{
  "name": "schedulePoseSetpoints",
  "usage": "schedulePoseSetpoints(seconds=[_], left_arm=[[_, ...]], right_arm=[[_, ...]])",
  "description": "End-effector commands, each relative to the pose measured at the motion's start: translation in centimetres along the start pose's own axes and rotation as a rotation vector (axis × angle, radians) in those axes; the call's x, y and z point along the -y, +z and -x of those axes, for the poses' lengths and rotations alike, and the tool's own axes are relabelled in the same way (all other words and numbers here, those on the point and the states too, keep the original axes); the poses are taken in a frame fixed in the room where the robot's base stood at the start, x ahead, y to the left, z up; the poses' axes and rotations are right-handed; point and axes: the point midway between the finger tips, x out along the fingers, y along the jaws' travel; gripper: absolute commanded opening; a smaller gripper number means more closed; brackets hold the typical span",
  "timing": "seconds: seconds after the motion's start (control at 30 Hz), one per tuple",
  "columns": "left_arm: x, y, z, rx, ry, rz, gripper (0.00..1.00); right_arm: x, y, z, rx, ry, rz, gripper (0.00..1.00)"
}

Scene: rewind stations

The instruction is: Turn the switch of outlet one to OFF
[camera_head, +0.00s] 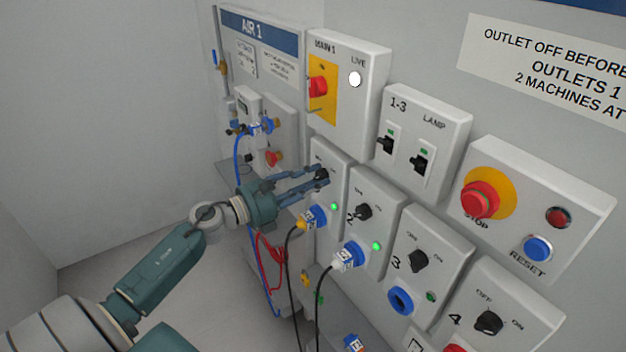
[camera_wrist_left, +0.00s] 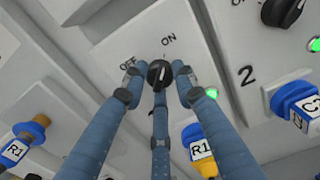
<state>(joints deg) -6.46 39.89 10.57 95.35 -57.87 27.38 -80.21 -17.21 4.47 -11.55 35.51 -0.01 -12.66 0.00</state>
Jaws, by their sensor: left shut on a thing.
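The outlet one box (camera_head: 329,208) is the leftmost of the light grey outlet boxes on the wall. Its black rotary switch (camera_head: 322,174) shows between the fingertips of my left gripper (camera_head: 318,177). In the left wrist view, the three blue fingers close around the switch (camera_wrist_left: 158,72) and touch its sides. OFF is printed to its upper left and ON above it. A pale mark on the knob shows, but the fingers make its exact angle hard to read. The green lamp (camera_wrist_left: 211,93) below is lit. My right gripper is not in view.
A blue and yellow plug (camera_head: 312,217) is in outlet one. Outlet two, with its switch (camera_head: 364,212) and blue plug (camera_head: 349,254), is close on the right. The MAIN 1 box (camera_head: 368,85) is above. Black cables hang below; open floor is at left.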

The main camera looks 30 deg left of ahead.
Motion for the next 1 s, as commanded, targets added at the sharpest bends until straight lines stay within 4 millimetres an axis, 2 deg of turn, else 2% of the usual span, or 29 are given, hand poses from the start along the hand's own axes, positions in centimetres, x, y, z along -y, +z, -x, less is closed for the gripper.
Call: schedulePoseSetpoints(seconds=[0.47,1.0], left_arm=[[0.2,-0.4,0.0,-0.007,-0.003,0.101,0.01],[0.3,-0.4,0.1,-0.011,-0.001,0.567,0.01]], right_arm=[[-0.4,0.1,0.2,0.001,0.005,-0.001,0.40],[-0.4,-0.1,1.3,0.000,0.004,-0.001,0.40]])
